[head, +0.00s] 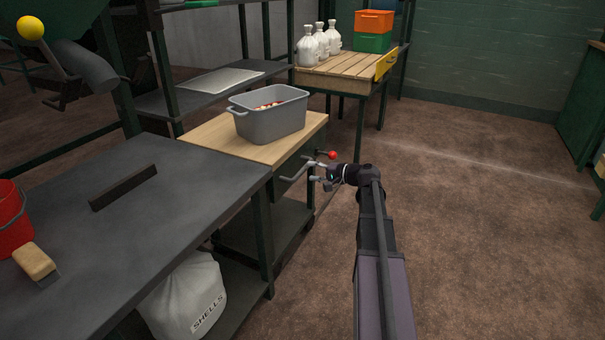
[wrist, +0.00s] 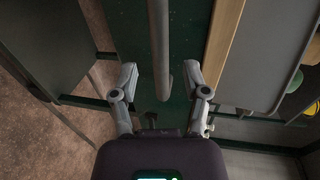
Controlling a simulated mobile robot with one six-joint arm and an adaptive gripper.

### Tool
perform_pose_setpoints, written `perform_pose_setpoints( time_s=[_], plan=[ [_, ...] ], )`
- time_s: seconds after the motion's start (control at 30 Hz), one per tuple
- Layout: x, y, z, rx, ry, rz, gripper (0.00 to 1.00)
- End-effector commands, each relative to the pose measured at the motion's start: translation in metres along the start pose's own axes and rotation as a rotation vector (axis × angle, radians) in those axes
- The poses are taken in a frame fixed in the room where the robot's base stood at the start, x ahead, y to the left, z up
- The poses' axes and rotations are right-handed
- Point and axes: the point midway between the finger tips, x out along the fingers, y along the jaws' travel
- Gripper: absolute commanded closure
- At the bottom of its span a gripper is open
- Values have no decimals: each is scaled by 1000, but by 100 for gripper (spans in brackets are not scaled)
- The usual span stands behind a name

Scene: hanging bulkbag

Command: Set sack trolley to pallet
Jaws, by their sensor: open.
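I cannot make out a sack trolley or a pallet in either view. My gripper (head: 318,172) is in front of the wooden-topped bench in the head view. In the wrist view its two fingers (wrist: 160,76) are apart, with a grey bar (wrist: 158,40) showing between them. I cannot tell whether the bar touches the fingers or lies beyond them. A grey bent handle (head: 294,173) and a red knob (head: 332,155) show close to my gripper in the head view.
The wooden bench (head: 210,134) bears a grey tub (head: 268,122). A dark table (head: 170,190) stands at left, with a white sack (head: 185,298) marked SHELLS below it. A slatted table (head: 345,66) stands behind. Brown floor (head: 480,200) is clear at right.

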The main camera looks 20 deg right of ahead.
Motion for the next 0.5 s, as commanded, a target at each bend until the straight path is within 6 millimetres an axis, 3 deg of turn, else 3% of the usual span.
perform_pose_setpoints(
  time_s=[0.2, 0.5],
  plan=[
    [28, 1, -1, -1, -1, 0, 40],
    [40, 0, 0, -1, 0, 0, 40]
  ],
)
